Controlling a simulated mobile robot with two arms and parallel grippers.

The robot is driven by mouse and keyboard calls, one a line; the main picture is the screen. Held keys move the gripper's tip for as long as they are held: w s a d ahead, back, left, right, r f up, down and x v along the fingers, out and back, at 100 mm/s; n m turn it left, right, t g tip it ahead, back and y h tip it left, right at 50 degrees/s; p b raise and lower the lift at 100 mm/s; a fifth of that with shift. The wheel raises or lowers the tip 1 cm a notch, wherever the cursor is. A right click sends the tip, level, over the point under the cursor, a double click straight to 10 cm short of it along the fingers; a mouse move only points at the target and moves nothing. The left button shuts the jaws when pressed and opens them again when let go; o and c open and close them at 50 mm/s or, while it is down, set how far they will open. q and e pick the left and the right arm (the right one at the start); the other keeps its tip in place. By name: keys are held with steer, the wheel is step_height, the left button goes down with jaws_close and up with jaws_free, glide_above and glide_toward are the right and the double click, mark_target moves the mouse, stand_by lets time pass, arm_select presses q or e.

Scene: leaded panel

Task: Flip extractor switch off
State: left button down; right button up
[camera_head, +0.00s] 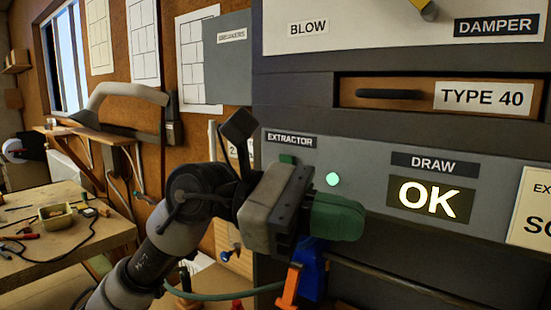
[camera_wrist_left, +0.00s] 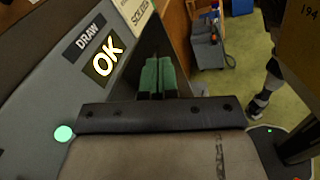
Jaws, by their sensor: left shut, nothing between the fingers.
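The EXTRACTOR label (camera_head: 290,140) is on the grey panel front, in the middle of the head view. A small dark green piece (camera_head: 287,160) shows just below it, partly hidden behind my left gripper; I cannot tell whether it is the switch or its position. A round green lamp (camera_head: 333,179) glows to its right and also shows in the left wrist view (camera_wrist_left: 64,133). My left gripper (camera_head: 350,218) is in front of the panel, below the lamp, with its green fingers together and empty. The fingers also show in the left wrist view (camera_wrist_left: 157,78). My right gripper is not in view.
A lit OK display (camera_head: 429,199) under a DRAW label is right of the lamp. A drawer marked TYPE 40 (camera_head: 435,95) is above. A wooden bench (camera_head: 60,245) with tools stands at left. A blue and orange object (camera_head: 312,272) is below my gripper.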

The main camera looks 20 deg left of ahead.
arm_select(q)
steer(key=w+a+r+t+y, duration=0.1)
steer(key=a+r+t+y, duration=0.3)
steer(key=a+y, duration=0.3)
steer(key=a+r+t+y, duration=0.4)
steer(key=a+t+y, duration=0.2)
steer(key=a+y, duration=0.1)
steer(key=shift+w+a+r, duration=0.2)
steer(key=shift+w+a, duration=0.15)
steer(key=shift+a, duration=0.05)
steer(key=w+r+p+x, duration=0.2)
steer(key=p+x, duration=0.4)
steer(key=x, duration=0.6)
steer(key=shift+w+d, duration=0.2)
steer(key=shift+d, duration=0.2)
steer(key=shift+f, duration=0.1)
